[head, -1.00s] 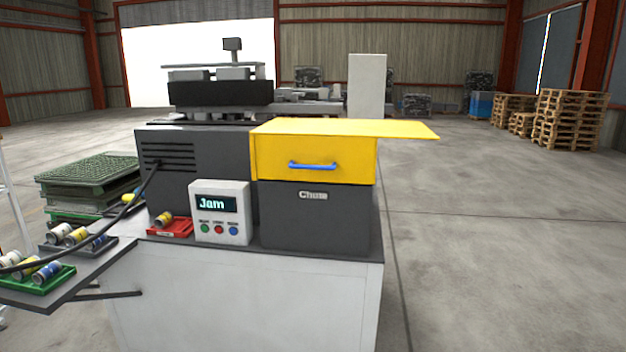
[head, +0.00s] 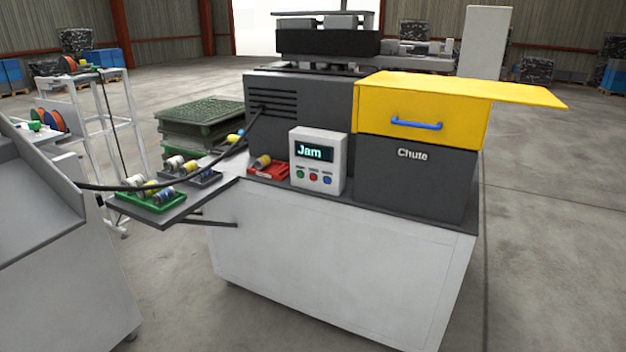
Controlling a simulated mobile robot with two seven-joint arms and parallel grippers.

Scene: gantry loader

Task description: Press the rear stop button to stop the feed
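A white control box (head: 318,160) stands on the front of the loader's bench in the head view. Its dark screen (head: 314,152) reads "Jam". Below the screen are a green button (head: 299,174), a red button (head: 313,177) and a blue button (head: 327,180), with labels too small to read. No button marked as the rear stop can be made out, and the machine's far side is hidden. Neither of my grippers is in view.
A yellow-topped chute unit (head: 415,165) with a blue handle (head: 416,124) is right of the box. A red tray (head: 268,171) and a green tray (head: 152,206) hold cylinders. A black cable hangs across the left. A grey cabinet (head: 60,270) is at left. The floor at right is clear.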

